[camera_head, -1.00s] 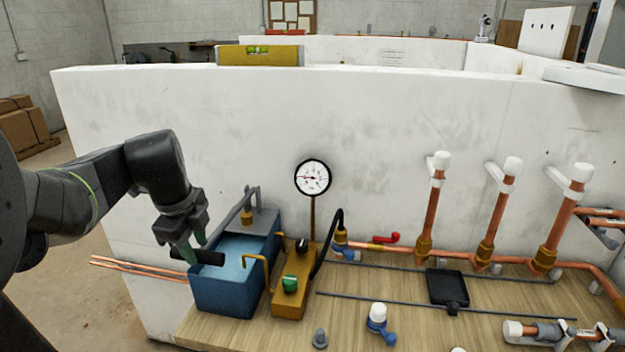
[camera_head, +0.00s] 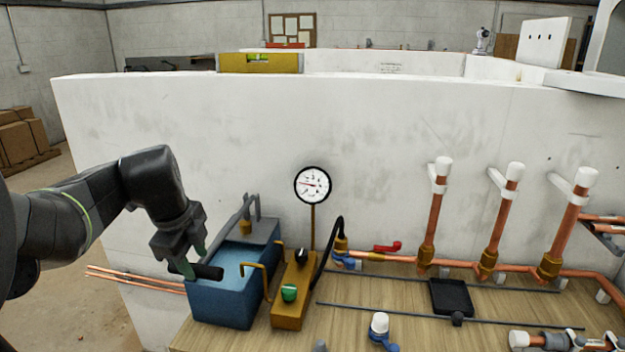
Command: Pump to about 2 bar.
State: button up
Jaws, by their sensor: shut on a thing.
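The blue test pump tank (camera_head: 222,302) stands at the left end of the wooden bench, with water visible inside. My gripper (camera_head: 192,270) is at the tank's left edge, shut on the black grip of the pump handle (camera_head: 209,272). The handle's grey lever (camera_head: 232,222) runs back to the pump's rear and is partly hidden. The round pressure gauge (camera_head: 313,185) stands on a thin stem behind the brass block (camera_head: 289,312). Its red needle points left; the exact reading is too small to tell. The block carries a green knob (camera_head: 289,293) and a black knob (camera_head: 301,256).
A black hose (camera_head: 326,252) links the block to the copper pipework (camera_head: 400,257). A red lever valve (camera_head: 387,247), a blue-handled valve (camera_head: 380,328) and a black tray (camera_head: 451,297) are on the bench. A white wall (camera_head: 180,130) stands close behind, with a yellow level (camera_head: 260,62) on top.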

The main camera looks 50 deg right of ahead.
jog(key=shift+w+d+r+y+p, duration=0.15)
jog(key=shift+d+r+p, duration=0.1)
jog(key=shift+r+p, duration=0.75)
jog(key=shift+w+d+r+y+p, duration=0.1)
jog(key=shift+d+r+y+p, duration=0.1)
jog(key=shift+r+p, duration=0.8)
jog(key=shift+c, duration=0.2)
jog(key=shift+f, duration=0.25)
jog(key=shift+c, duration=0.2)
jog(key=r+p, duration=0.1)
jog(key=p, duration=0.1)
jog(key=r+p, duration=0.1)
jog(key=shift+d+r+g+y+p, duration=0.2)
jog(key=shift+g+y+p, duration=0.1)
jog(key=shift+y+p, duration=0.1)
jog(key=p, duration=0.1)
jog(key=r+p, duration=0.1)
jog(key=p, duration=0.1)
jog(key=r+p, duration=0.1)
jog(key=shift+w+d+g+y, duration=0.3)
jog(key=shift+d+y, duration=0.05)
jog(key=shift+d, duration=0.05)
jog(key=shift+r+p, duration=0.15)
jog(key=shift+p, duration=0.3)
jog(key=shift+f, duration=0.25)
